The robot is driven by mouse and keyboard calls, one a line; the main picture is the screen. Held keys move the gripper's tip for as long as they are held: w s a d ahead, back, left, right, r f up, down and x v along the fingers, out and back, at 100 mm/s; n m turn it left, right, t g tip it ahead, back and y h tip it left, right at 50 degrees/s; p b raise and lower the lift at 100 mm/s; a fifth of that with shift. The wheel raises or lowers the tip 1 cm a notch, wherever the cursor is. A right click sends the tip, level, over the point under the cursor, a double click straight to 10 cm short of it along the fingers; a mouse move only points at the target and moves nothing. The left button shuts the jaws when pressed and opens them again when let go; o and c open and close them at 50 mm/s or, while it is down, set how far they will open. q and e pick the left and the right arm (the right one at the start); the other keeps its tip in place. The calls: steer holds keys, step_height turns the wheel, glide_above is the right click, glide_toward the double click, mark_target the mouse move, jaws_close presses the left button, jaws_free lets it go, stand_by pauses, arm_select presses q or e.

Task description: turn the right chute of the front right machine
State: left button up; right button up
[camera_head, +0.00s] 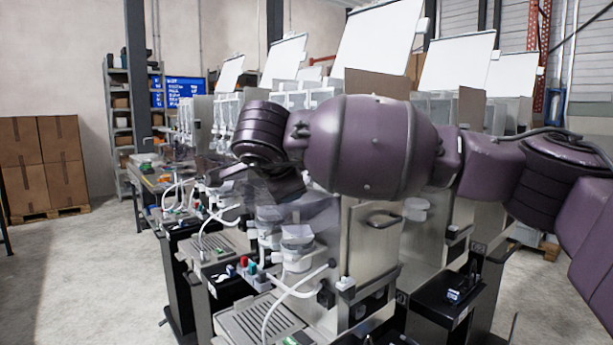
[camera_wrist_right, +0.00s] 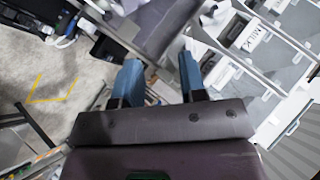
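The front right machine (camera_head: 372,250) is a steel-sided dispenser in the right foreground. Its grey-white chutes (camera_head: 298,243) show at its front, above a drip grate, with a white hose beside them. Which chute is the right one is not clear, and my purple right arm covers the machine's upper part. My right gripper (camera_head: 262,182) is above and left of these chutes, apart from them. In the right wrist view its two blue fingers (camera_wrist_right: 160,82) stand apart with nothing clearly held between them. My left gripper is not in view.
More dispensers (camera_head: 190,125) with raised white lids run back to the left. Coloured knobs (camera_head: 252,270) and a drip grate (camera_head: 262,322) sit low at the front. A black platform (camera_head: 440,303) stands to the right. The concrete floor (camera_head: 90,280) at left is clear.

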step_height(320, 180, up, 4)
steer(key=d+t+h, duration=0.1)
steer(key=h, duration=0.1)
steer(key=x, duration=1.1)
steer(key=shift+r+p, duration=0.35)
steer(key=shift+w, duration=0.15)
